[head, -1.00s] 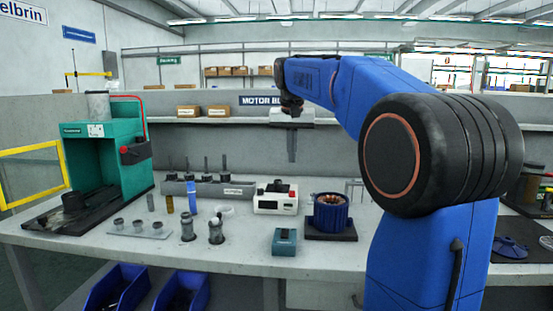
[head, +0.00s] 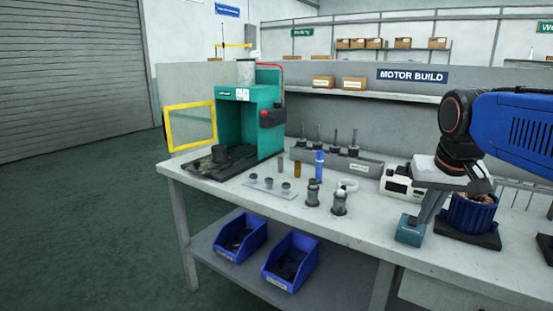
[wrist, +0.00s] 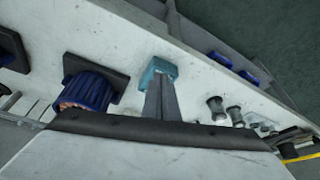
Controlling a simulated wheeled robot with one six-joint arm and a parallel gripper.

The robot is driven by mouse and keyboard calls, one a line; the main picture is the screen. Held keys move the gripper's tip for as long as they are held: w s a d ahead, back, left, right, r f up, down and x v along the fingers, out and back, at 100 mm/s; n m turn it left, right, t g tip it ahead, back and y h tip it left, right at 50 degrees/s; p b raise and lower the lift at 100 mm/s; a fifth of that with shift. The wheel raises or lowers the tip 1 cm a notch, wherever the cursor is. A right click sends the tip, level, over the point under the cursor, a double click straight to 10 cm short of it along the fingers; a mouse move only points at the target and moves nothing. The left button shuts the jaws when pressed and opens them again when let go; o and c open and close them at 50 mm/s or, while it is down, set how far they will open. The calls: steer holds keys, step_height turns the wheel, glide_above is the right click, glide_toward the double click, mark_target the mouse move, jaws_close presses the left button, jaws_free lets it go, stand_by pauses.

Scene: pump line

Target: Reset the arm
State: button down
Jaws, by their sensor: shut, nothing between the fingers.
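My gripper (head: 430,208) is at the right of the head view, pointing down over the bench. Its fingers are shut together with nothing between them. They overlap the small teal box (head: 409,231) in the picture; I cannot tell whether they touch it. In the wrist view the shut fingers (wrist: 161,98) point toward the teal box (wrist: 158,68). My arm comes in from the right edge and partly hides a white device (head: 398,184). A blue finned motor housing (head: 472,214) stands on a dark base just right of the gripper, and left of it in the wrist view (wrist: 90,92).
The bench (head: 330,238) carries a green press (head: 250,125) with a yellow-framed guard (head: 190,127), a grey rack (head: 335,164) of shafts, and several small metal parts. Blue bins (head: 290,262) sit on the lower shelf. Open floor (head: 90,230) lies to the left.

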steer(key=s+a+f+n, duration=0.1)
steer(key=s+a+f, duration=0.1)
steer(key=s+f, duration=0.5)
steer(key=s+a+f+n, duration=0.1)
steer(key=s+a+f, duration=0.1)
steer(key=s+f, duration=0.5)
steer(key=shift+s+a+f+n+t+y, duration=0.3)
steer(key=shift+f+n+t+y, duration=0.1)
steer(key=shift+f, duration=0.5)
